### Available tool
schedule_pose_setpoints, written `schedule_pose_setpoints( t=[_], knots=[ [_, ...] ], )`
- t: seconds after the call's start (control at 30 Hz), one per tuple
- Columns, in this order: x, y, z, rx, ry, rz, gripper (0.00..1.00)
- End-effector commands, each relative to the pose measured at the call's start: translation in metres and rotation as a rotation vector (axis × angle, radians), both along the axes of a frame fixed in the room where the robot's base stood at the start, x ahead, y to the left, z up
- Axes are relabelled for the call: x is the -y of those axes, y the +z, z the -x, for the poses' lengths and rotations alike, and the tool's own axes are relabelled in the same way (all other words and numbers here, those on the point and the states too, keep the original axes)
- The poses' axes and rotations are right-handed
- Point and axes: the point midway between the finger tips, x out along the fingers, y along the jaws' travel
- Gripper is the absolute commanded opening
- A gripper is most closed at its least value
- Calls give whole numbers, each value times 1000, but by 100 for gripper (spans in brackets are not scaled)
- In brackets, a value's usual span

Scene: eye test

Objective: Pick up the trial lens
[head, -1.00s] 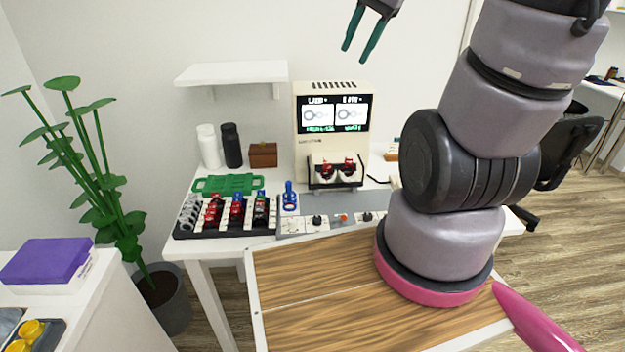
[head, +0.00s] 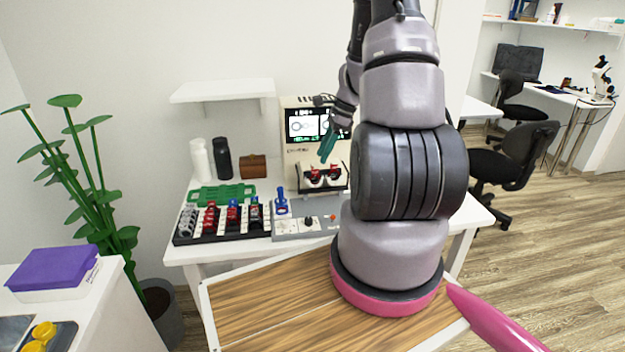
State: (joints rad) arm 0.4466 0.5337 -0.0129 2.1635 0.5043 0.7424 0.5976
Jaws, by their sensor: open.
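Small red-and-black pieces that look like trial lenses stand in a black rack (head: 180,240) on the white table, among blue and pale ones. Two more red pieces, a left one (head: 315,174) and a right one (head: 335,173), sit in the holder at the front of the beige eye-test machine (head: 290,150). I cannot tell which single piece is the trial lens. My gripper (head: 324,158) is open, its green fingers pointing down in front of the machine's screen, just above the two red pieces. It looks empty, and its fingers overlap in this view.
A blue joystick (head: 282,200) rises from the grey control panel (head: 290,231) beside the rack. A green tray (head: 221,195), two bottles and a brown box (head: 253,167) stand behind. A white shelf (head: 222,91) overhangs them. A plant (head: 95,190) is at left.

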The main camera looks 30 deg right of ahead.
Motion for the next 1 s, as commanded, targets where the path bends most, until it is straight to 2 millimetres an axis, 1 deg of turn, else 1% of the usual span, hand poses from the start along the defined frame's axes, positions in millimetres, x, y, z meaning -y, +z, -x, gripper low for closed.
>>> schedule_pose_setpoints(
  t=[0.03, 0.1, 0.27, 0.5, 0.6, 0.7, 0.87, 0.9, 0.97, 1.0],
  knots=[
    [-3, -8, -1, -2, 1, -3, 46],
    [-6, -16, -1, -1, 2, -1, 46],
    [-10, -25, -3, 0, 2, -1, 46],
    [-20, -58, -8, -2, 1, -2, 46],
    [-24, -67, -10, 0, 2, -1, 46],
    [-25, -71, -10, 1, 1, -1, 46],
    [-25, -71, -11, 2, 1, 0, 46],
    [-25, -70, -11, 2, 1, 0, 42],
    [-25, -70, -11, 2, 2, 1, 20],
    [-25, -70, -11, 2, 2, 1, 4]
  ],
)
